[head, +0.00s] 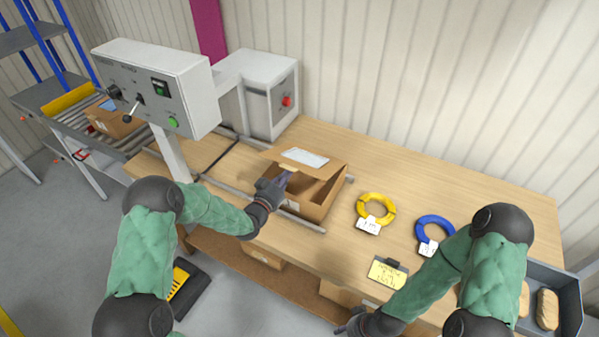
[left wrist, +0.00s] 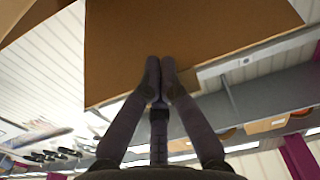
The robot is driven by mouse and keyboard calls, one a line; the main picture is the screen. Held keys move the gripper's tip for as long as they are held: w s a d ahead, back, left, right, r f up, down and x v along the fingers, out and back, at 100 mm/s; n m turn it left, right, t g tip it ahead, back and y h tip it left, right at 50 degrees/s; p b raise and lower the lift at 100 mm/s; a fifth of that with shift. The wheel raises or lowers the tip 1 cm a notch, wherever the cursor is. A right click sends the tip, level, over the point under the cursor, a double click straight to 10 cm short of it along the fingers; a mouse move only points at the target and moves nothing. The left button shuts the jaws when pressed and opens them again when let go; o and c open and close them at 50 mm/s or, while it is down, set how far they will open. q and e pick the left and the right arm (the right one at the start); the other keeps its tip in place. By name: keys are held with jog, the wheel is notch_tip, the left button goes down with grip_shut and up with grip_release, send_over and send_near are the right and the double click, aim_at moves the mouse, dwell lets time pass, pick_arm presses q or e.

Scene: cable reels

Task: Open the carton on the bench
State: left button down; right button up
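The brown carton (head: 318,206) stands on the bench (head: 420,175). Part of its dark inside shows, and a flap with a white label (head: 305,157) is raised at its far side. My left gripper (head: 286,180) is at the carton's left part, its fingertips by the flap. In the left wrist view the fingers (left wrist: 160,66) are together at the tips, over the edge of a brown cardboard panel (left wrist: 200,30). No cardboard shows between them. My right gripper (head: 350,327) is low at the bench's front edge, away from the carton; its fingers are too small to judge.
A yellow reel (head: 375,210) and a blue reel (head: 434,231), both with tags, lie right of the carton. A yellow label card (head: 387,272) lies nearer the front. A grey bin (head: 567,290) is at the far right. A control box (head: 160,85) stands left of the carton.

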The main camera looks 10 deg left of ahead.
aim_at(292, 165)
pick_arm(q)
jog(key=shift+w+d+r, duration=0.3)
jog(key=shift+w+r, duration=0.45)
jog(key=shift+r, duration=0.2)
jog(key=shift+w+d+r, duration=0.25)
jog(key=shift+w+r, duration=0.5)
jog(key=shift+r, duration=0.2)
jog(key=shift+w, duration=0.1)
jog(key=w+d+r+b, duration=0.2)
jog(key=w+r, duration=0.4)
jog(key=w, duration=0.1)
jog(key=shift+w+d, duration=0.2)
jog(key=shift+d, duration=0.15)
